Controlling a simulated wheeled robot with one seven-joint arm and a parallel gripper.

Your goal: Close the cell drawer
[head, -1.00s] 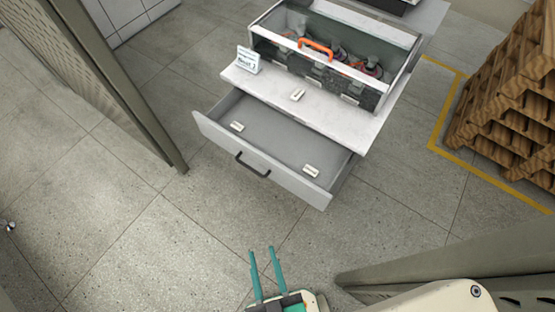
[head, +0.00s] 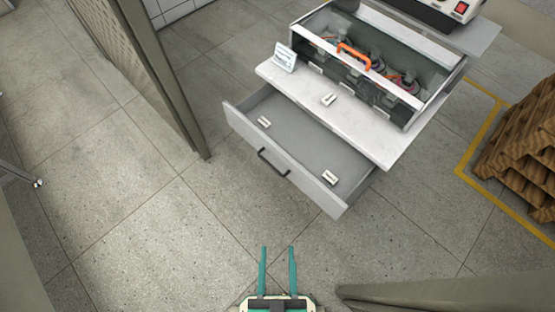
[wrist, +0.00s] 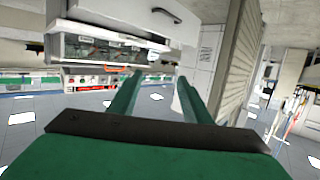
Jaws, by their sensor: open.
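The cell drawer (head: 308,142) is a grey drawer pulled out below a white worktop. Its front panel carries a dark bar handle (head: 273,161). Two small pale pieces (head: 264,122) (head: 329,177) lie inside it. My gripper (head: 277,252) has two teal fingers held apart with nothing between them. It is in front of the drawer, nearer to me, with bare floor showing between. In the wrist view, the fingers (wrist: 158,95) reach forward, and a white unit with a dark handle shows above them.
A glass-sided box (head: 385,62) with an orange handle stands on the worktop (head: 352,117), beside a small sign (head: 285,57) and a pale piece (head: 328,99). A partition (head: 140,65) stands at left. Stacked wooden pallets (head: 525,160) stand at right. Floor before the drawer is clear.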

